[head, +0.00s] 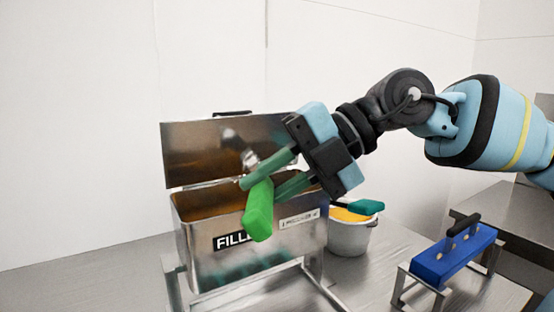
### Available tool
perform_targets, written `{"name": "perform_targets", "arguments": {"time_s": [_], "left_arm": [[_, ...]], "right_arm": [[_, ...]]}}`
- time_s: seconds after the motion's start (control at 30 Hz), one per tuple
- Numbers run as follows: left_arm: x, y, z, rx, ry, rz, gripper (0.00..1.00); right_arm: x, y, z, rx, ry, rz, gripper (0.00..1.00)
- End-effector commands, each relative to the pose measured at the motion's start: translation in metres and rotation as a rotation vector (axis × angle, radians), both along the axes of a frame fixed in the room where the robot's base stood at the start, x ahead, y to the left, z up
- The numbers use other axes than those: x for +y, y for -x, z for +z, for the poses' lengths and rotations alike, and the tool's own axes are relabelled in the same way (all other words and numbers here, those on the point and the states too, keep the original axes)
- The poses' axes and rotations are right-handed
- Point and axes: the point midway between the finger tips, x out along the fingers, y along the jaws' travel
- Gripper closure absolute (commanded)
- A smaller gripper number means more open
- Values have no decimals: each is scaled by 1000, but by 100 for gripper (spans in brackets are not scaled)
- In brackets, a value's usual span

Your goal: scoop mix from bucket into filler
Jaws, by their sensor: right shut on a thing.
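The filler (205,265) is a steel box on a stand with a "FILL" label, partly covered. Its lid (185,150) is raised at the back, and brownish-orange shows inside. The piece tilts down over the front rim. I cannot make out a scoop bowl. My left gripper is not in view.
A teal-handled tool (366,207) lies across the bucket's rim. A blue block with a black handle (453,257) rests on a small metal stand at the right. The steel table (375,270) is clear between the bucket and this stand. White walls stand behind.

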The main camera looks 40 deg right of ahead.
Motion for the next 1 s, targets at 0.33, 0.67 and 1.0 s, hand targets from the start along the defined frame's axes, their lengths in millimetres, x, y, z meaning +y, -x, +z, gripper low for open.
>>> {"name": "perform_targets", "arguments": {"time_s": [0.33,0.67,1.0], "left_arm": [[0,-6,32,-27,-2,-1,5],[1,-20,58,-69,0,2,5],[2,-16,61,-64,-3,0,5]], "right_arm": [[5,-4,11,172,199,-1,100],[11,-9,16,368,415,-2,100],[17,-15,16,547,608,-1,100]]}}
